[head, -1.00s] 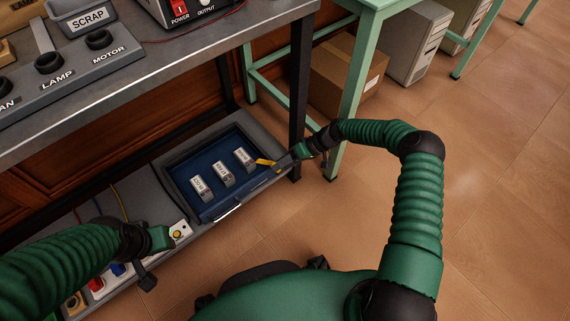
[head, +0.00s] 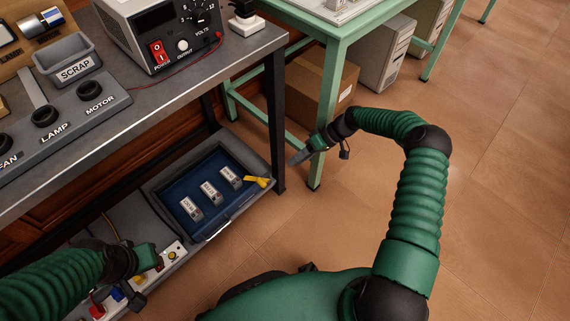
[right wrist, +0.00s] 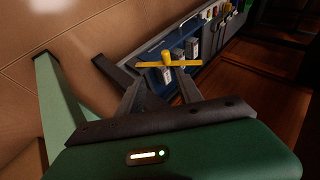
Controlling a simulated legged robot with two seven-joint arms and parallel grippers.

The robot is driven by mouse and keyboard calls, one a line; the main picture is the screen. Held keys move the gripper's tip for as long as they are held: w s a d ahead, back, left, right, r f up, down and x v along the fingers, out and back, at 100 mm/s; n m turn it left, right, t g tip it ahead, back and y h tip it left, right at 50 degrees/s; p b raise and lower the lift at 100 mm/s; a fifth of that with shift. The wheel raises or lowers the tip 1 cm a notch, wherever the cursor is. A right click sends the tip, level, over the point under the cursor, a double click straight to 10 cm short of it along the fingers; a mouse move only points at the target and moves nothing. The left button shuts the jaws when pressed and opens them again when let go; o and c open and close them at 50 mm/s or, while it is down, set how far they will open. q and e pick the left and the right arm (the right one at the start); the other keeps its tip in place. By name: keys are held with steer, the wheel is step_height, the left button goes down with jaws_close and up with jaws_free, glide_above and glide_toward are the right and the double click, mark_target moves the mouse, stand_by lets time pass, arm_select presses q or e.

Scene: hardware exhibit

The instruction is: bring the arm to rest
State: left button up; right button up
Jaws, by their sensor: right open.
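My right gripper (head: 298,157) is open and empty in the head view, in the air right of the blue-lined drawer (head: 237,217) and in front of the bench leg. In the right wrist view its two dark fingers (right wrist: 158,92) stand apart with nothing between them. A yellow T-shaped piece (head: 257,182) lies at the drawer's right end, apart from the fingers; it also shows beyond them in the right wrist view (right wrist: 168,63). My left gripper (head: 148,262) is at the lower left, over the low shelf; its jaws cannot be made out.
Several small labelled grey blocks (head: 210,192) sit in the drawer. The grey bench (head: 165,95) carries a power supply (head: 160,30) and a scrap bin (head: 72,68). A green table leg (head: 325,120) and a cardboard box (head: 318,85) are close behind my right gripper. The floor at right is clear.

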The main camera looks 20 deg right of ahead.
arm_select(q)
steer(key=shift+r, duration=0.25)
arm_select(e)
steer(key=shift+s+d+r, duration=0.15)
steer(key=shift+d+r, duration=0.3)
steer(key=shift+r, duration=0.05)
